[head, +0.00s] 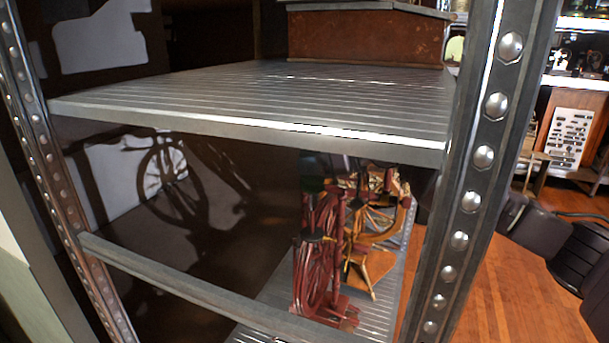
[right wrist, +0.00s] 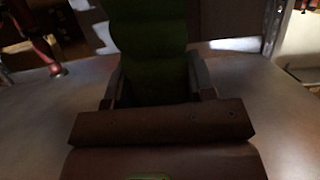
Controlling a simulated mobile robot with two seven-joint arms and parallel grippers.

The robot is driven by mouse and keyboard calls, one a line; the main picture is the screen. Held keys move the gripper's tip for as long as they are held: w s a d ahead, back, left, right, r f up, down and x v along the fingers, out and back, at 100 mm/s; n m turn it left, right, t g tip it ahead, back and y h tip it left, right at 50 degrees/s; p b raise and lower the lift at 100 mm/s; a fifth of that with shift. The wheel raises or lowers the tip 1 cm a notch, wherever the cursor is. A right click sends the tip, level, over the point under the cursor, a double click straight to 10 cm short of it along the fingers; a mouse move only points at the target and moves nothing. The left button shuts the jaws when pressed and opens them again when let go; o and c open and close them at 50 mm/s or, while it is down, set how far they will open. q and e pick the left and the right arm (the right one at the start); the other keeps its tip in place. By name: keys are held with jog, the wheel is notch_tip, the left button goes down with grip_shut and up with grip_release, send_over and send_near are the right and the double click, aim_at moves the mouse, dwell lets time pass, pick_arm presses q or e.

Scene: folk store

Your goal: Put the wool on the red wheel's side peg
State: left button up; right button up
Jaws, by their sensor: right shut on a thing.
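The red spinning wheel (head: 318,250) stands upright on the lower shelf, seen edge-on behind the rack's front bar. Its side peg cannot be made out clearly. In the right wrist view, my right gripper (right wrist: 154,78) is shut on the dark green, ribbed wool (right wrist: 148,35), which stands up between the two fingers. A red turned post (right wrist: 45,50), apparently part of the red wheel, is at the upper left there, apart from the wool. In the head view, a small dark green patch near the wheel's top may be the wool; the gripper there is mostly hidden. My left gripper is not in view.
The metal upper shelf (head: 270,95) overhangs the wheel. A front crossbar (head: 190,285) and a riveted post (head: 475,190) frame the opening. A second, orange-brown wooden wheel (head: 378,262) stands close on the right. The lower shelf's left part looks empty and shadowed.

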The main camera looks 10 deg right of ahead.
aim_at(318, 177)
notch_tip(318, 177, down, 3)
jog(key=shift+r+b, duration=0.1)
jog(key=shift+b, duration=0.3)
jog(key=shift+f, duration=0.3)
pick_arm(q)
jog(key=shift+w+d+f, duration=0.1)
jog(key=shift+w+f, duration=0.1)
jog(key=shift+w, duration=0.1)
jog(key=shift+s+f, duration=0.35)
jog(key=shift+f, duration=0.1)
pick_arm(e)
jog(key=shift+f, duration=0.15)
pick_arm(q)
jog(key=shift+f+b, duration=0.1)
jog(key=shift+b, duration=0.2)
pick_arm(e)
jog(key=shift+f, duration=0.15)
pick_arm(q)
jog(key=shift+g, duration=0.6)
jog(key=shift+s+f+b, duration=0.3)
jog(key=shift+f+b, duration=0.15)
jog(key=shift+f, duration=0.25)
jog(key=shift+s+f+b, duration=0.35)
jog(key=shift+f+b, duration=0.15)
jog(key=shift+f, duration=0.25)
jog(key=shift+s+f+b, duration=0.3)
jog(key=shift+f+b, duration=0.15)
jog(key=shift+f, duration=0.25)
pick_arm(e)
jog(key=shift+f, duration=3.55)
